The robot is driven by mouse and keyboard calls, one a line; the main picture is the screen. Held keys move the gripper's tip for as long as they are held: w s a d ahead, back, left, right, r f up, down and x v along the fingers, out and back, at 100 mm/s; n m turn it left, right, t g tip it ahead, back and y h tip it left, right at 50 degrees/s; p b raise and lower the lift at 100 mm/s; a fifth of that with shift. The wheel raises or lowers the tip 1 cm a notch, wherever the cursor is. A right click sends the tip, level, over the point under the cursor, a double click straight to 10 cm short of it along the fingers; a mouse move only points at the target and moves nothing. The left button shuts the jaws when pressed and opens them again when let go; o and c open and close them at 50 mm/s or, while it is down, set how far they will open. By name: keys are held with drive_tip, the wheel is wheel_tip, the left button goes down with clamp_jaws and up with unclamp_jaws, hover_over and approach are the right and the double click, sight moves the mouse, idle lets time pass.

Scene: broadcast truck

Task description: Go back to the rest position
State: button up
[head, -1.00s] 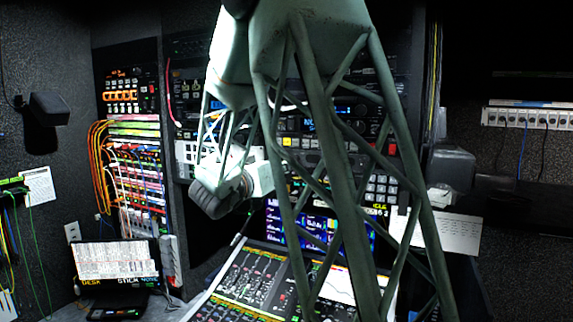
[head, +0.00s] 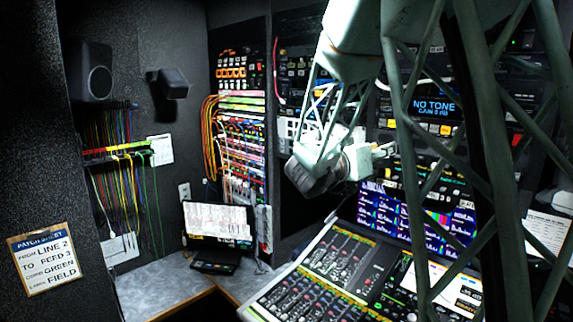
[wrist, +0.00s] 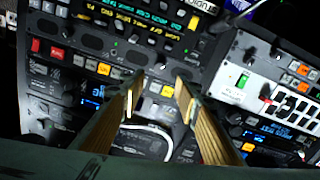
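My gripper (wrist: 158,88) is open in the wrist view. Its two tan fingers stand apart with nothing between them, and the rack panel shows beyond them. In the head view my gripper (head: 384,151) is small, at the end of my bent arm, in front of the equipment rack and above the mixing console (head: 330,270). Whether it touches anything there is hard to tell, but the wrist view shows a gap to the panel. My arm's lattice link covers much of the right side of the head view.
A patch bay (head: 110,153) with hanging coloured cords is on the left wall, near a speaker (head: 91,70). A patch sheet (head: 43,258) is at the lower left. A laptop-like screen (head: 217,222) stands on the grey desk (head: 165,287). A "NO TONE" display (head: 434,106) glows on the rack.

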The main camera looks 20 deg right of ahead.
drive_tip(key=w+a+f+n+t+y+b, duration=0.2)
drive_tip(key=a+t+y+b, duration=0.15)
drive_tip(key=a, duration=0.45)
drive_tip(key=w+a+f+n+t+y+b, duration=0.1)
drive_tip(key=a+f+n+t+y+b, duration=0.1)
drive_tip(key=a+y, duration=0.45)
drive_tip(key=s+a+f+n+y+b, duration=0.2)
drive_tip(key=s+a+f+b, duration=0.15)
drive_tip(key=a, duration=0.45)
drive_tip(key=s+a+f+n+y+b, duration=0.25)
drive_tip(key=s+a, duration=0.25)
drive_tip(key=a, duration=0.3)
drive_tip(key=s+a+f+n+g+y+b, duration=0.15)
drive_tip(key=s+a+f, duration=0.3)
drive_tip(key=s, duration=0.45)
drive_tip(key=s+a+f+g+y+b, duration=0.1)
drive_tip(key=s+a+f+g+b, duration=0.25)
drive_tip(key=s+f, duration=0.4)
drive_tip(key=s+d+f+g+b, duration=0.1)
drive_tip(key=s+f, duration=0.3)
drive_tip(key=s, duration=0.8)
drive_tip(key=s+d+f+g+b, duration=0.1)
drive_tip(key=s+f, duration=0.4)
drive_tip(key=s, duration=0.6)
drive_tip(key=shift+s+f+n+g+h+b, duration=0.3)
drive_tip(key=shift+s+n+g+b, duration=0.1)
drive_tip(key=shift+g+b, duration=0.55)
